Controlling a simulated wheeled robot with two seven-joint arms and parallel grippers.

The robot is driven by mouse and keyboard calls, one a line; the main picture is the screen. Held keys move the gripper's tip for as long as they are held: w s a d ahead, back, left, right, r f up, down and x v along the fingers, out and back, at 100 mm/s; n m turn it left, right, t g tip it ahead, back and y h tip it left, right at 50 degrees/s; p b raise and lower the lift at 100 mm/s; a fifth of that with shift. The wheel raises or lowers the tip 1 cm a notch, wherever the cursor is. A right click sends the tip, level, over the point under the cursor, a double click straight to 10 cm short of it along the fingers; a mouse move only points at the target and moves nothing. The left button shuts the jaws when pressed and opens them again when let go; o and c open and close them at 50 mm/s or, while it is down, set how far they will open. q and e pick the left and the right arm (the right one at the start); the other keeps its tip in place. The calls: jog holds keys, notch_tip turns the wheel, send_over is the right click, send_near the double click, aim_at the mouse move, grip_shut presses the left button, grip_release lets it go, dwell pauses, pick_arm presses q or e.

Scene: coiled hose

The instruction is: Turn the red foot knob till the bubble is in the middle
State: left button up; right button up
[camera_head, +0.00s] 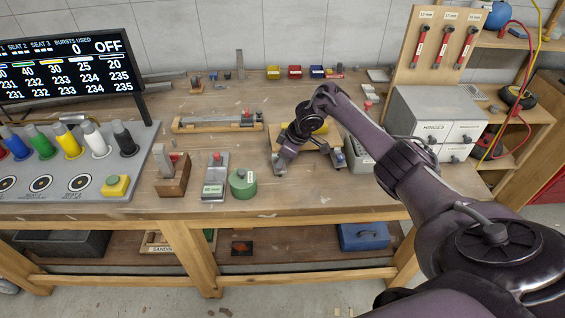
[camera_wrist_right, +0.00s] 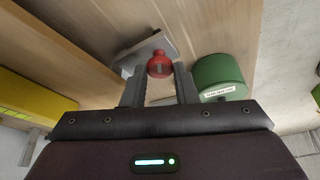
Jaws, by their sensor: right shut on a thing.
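In the right wrist view a red knob (camera_wrist_right: 159,64) sits between the two fingertips of my right gripper (camera_wrist_right: 158,82), which is shut on it. A grey plate (camera_wrist_right: 143,50) lies just beyond the knob. In the head view my right gripper (camera_head: 283,161) points down over the bench, right of the green round tin (camera_head: 243,183). The arm and wrist there cover much of what lies under it, and I cannot make out the held knob. I cannot make out the bubble in either view. My left gripper is not in view.
A grey labelled block (camera_head: 214,178) with a red top stands left of the tin. A long bar on a wooden base (camera_head: 218,124) lies behind. A grey drawer cabinet (camera_head: 437,115) stands right, past my arm. The display screen (camera_head: 65,67) stands left. Bare bench shows around the tin.

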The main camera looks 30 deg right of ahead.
jog(key=shift+f+n+b, duration=0.1)
jog(key=shift+n+b, duration=0.2)
jog(key=shift+n, duration=0.1)
jog(key=shift+d, duration=0.1)
jog(key=o, duration=1)
jog(key=v, duration=0.8)
jog(key=shift+f, duration=0.1)
